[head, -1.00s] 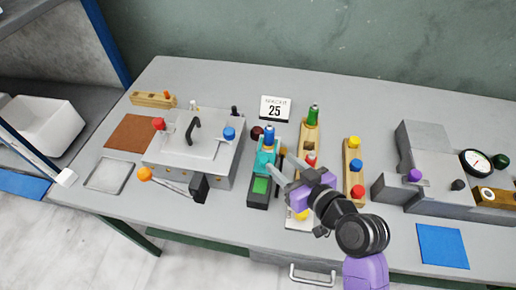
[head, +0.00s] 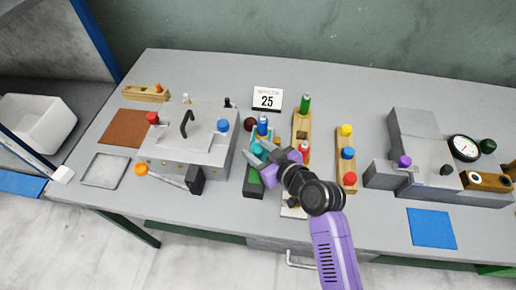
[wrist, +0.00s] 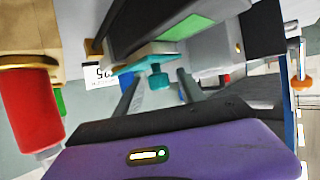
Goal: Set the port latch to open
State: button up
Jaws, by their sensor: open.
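A small dark device with a green panel (head: 254,177) stands mid-table. It carries a teal part with a knob (wrist: 158,76), which may be the port latch; no label shows this. In the wrist view, the green panel (wrist: 186,28) and dark body lie above the teal knob. My gripper (wrist: 157,90) is open, with one grey finger on each side of the knob. Whether the fingers touch it I cannot tell. In the head view, my gripper (head: 256,156) covers part of the device, and the latch's setting cannot be read.
A grey press (head: 165,158) with red and blue knobs and an orange-tipped lever stands left. Wooden racks with coloured bottles (head: 346,160) stand right of the device. A larger grey machine (head: 420,140) with a gauge is at the far right. A card reading 25 (head: 267,99) stands behind.

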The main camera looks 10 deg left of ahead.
grip_shut()
dwell(1.4)
